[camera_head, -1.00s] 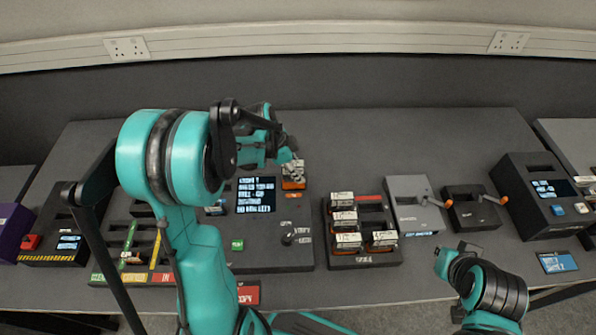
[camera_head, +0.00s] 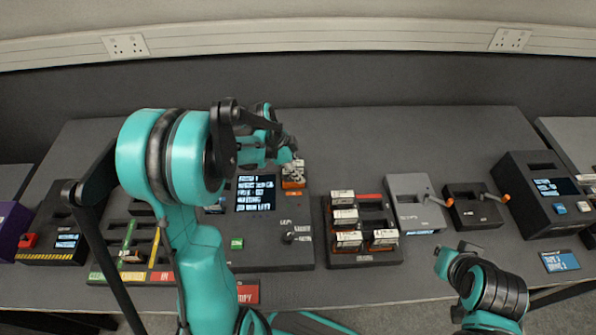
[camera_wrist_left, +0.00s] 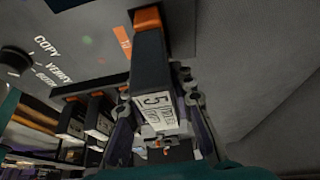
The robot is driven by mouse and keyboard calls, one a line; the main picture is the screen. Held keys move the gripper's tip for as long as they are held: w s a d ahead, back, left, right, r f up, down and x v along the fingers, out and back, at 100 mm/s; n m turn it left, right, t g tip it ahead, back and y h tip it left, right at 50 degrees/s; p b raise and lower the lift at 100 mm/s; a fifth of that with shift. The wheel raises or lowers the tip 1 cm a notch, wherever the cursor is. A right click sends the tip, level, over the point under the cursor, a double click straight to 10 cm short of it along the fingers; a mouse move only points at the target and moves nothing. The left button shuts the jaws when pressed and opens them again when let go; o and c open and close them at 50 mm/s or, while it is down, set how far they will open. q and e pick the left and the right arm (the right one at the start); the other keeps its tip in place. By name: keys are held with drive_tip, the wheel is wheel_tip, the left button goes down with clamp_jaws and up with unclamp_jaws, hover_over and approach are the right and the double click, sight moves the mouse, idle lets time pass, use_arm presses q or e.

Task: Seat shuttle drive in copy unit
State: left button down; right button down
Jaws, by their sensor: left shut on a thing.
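The copy unit (camera_head: 268,257) is a dark panel with a lit screen (camera_head: 255,194), a green key and a knob. It also shows at the top of the left wrist view (camera_wrist_left: 85,18). My left gripper (camera_wrist_left: 163,135) is shut on the shuttle drive (camera_wrist_left: 149,75), a black block with a white label and an orange far end. That end meets the unit beside an orange mark; how deep it sits is hidden. In the head view the drive (camera_head: 293,182) is at the unit's upper right, under my left gripper (camera_head: 291,166). My right gripper (camera_head: 442,258) hangs at the lower right, its jaws unclear.
A dark rack (camera_head: 365,258) with several labelled drives stands right of the unit. Further right are a light grey box (camera_head: 412,190) and a dark box (camera_head: 470,212), both with orange-tipped levers. A tray with coloured strips (camera_head: 130,235) lies left.

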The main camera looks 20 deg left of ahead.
sight(299, 164)
use_arm(q)
drive_tip(key=shift+f+b, duration=0.95)
drive_tip(key=shift+f, duration=0.2)
idle(0.4)
drive_tip(key=c, duration=0.9)
unclamp_jaws()
drive_tip(key=shift+r, duration=0.15)
drive_tip(key=shift+r+p, duration=2.8)
drive_tip(key=shift+r, duration=0.85)
drive_tip(key=shift+s+f, duration=0.1)
drive_tip(key=shift+s, duration=0.05)
